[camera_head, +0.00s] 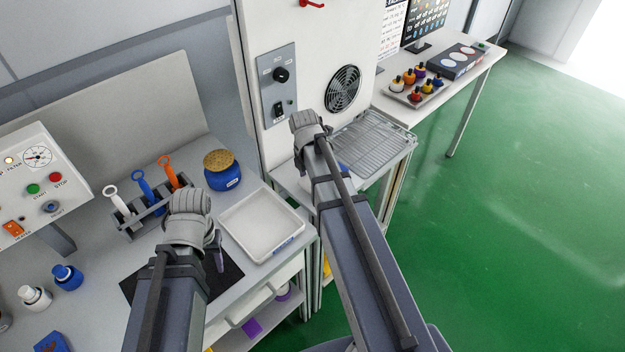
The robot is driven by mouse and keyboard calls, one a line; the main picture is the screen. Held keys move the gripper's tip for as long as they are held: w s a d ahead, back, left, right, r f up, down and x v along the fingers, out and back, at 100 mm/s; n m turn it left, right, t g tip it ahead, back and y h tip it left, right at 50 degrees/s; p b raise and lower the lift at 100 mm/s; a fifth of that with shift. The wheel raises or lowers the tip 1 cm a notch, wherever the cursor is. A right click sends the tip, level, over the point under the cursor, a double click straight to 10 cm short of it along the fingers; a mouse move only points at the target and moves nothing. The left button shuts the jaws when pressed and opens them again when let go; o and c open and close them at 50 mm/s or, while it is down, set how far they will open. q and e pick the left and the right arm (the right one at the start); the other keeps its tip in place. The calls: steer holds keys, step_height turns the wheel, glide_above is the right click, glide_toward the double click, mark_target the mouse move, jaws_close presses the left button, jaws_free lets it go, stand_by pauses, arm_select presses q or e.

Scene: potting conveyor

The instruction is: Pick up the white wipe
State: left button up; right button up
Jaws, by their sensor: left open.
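I cannot make out a white wipe in this view; my left arm may hide it. My left gripper (217,262) is over the right part of a black mat (232,279) on the grey bench, just left of the white tray. It is open; one finger shows below the wrist, and the other is hidden by my arm. My right arm reaches up the middle to the white cabinet front, near the wire rack. The jaws of my right gripper are hidden behind its wrist.
A white tray (252,247) stands right of the left gripper. Behind are a blue jar (222,177) and a grey rack (143,221) with several coloured-handled tools. A blue bottle (68,277) and a white bottle (36,297) stand left. A wire rack (377,140) is at centre right.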

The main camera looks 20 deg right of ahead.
step_height(320, 180, up, 10)
steer(key=p, duration=0.9)
steer(key=shift+f, duration=0.25)
steer(key=o, duration=0.8)
steer(key=c, duration=0.6)
steer(key=shift+f+b, duration=0.4)
steer(key=shift+c, duration=0.3)
steer(key=shift+r, duration=0.1)
